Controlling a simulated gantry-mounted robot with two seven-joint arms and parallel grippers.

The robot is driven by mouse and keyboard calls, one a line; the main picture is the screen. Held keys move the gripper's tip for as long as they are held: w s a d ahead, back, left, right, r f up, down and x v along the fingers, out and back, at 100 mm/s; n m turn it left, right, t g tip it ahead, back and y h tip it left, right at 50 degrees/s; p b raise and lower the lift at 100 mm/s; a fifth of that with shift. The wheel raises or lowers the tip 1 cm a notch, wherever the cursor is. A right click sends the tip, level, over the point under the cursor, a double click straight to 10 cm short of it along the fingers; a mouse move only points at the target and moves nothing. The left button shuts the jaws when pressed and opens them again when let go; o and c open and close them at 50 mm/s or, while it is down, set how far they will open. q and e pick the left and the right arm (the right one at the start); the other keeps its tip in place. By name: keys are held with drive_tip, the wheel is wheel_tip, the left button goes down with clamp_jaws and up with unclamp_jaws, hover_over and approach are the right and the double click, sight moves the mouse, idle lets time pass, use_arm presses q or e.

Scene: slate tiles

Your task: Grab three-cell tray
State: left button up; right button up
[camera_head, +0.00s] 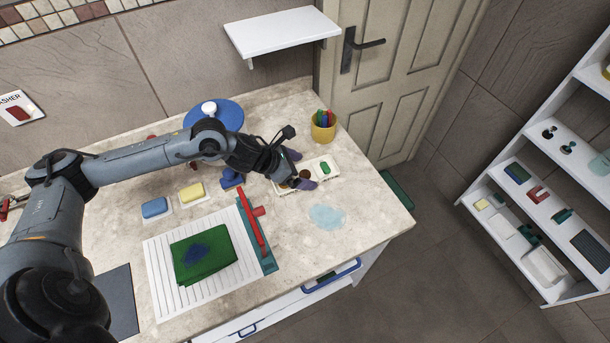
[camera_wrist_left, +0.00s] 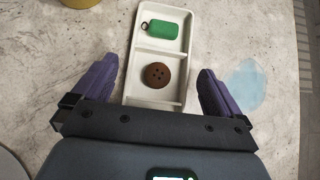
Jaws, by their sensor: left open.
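The white three-cell tray (camera_head: 333,173) lies on the stone counter toward its back right. In the left wrist view the tray (camera_wrist_left: 160,53) has a green capsule-like item (camera_wrist_left: 160,29) in its far cell and a round brown button-like piece (camera_wrist_left: 157,75) in the middle cell. The near cell is mostly hidden by my gripper. My left gripper (camera_head: 300,170) is over the tray, with its purple fingers open, one on each side. In the wrist view the gripper (camera_wrist_left: 157,66) shows a gap between each finger and the tray walls. My right gripper is not in view.
A yellow cup of pens (camera_head: 323,132) stands behind the tray. A pale blue wet patch (camera_head: 327,216) lies in front. A red-handled squeegee-like tool (camera_head: 252,225) and a ribbed white mat (camera_head: 165,257) with a green cloth (camera_head: 202,256) lie nearer. A wall shelf (camera_head: 283,28) hangs behind.

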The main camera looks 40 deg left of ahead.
use_arm(q)
drive_tip(key=shift+x, duration=1.1)
drive_tip(key=shift+r, duration=0.15)
drive_tip(key=c, duration=1.2)
